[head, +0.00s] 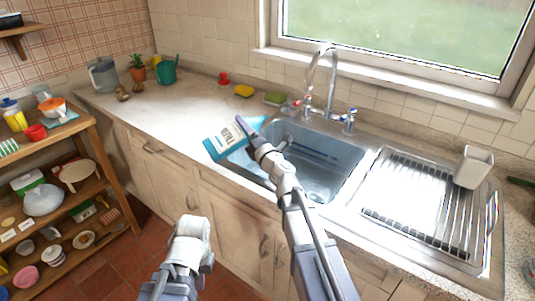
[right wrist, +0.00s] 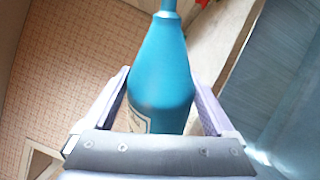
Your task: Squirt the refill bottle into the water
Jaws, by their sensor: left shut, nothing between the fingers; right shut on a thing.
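The refill bottle (head: 220,143) is blue with a white label and appears tilted, at the left rim of the sink in the head view. My right gripper (head: 243,127) is shut on it. In the right wrist view the bottle (right wrist: 160,85) sits between the two fingers, its narrow neck pointing to the top of the picture. The sink basin (head: 345,160) is right of the bottle, with bluish water (head: 312,178) in it. The bottle's tip is hard to make out in the head view. My left gripper (head: 191,228) is shut and empty, low in front of the cabinets.
A curved faucet (head: 322,75) stands behind the sink, with a yellow sponge (head: 243,91) and a green one (head: 276,98) to its left. A dish rack (head: 415,190) and a white cup (head: 473,166) are at the right. The left counter is mostly clear.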

